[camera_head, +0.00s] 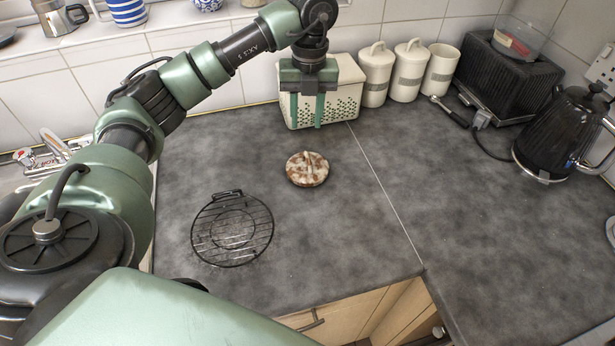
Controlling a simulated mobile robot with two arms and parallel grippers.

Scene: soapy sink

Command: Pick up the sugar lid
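Three cream canisters stand in a row at the back wall: a left one (376,78), a middle one (408,75) and a right one (440,72). The left and middle ones wear lids with a loop handle, the left lid (377,54) and the middle lid (411,49). No handled lid shows on the right one. I cannot read which is sugar. A round brown-and-white marbled piece (307,169), with a raised bar across it, lies on the counter; I cannot tell whether it is a lid. My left gripper (308,108) points down, fingers apart, left of the canisters. My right gripper is not in view.
A cream perforated bin (346,100) stands behind my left gripper. A black wire rack (232,230) lies on the grey counter (350,240). A black toaster (508,80) and black kettle (562,135) stand at the right. The counter's middle is mostly free.

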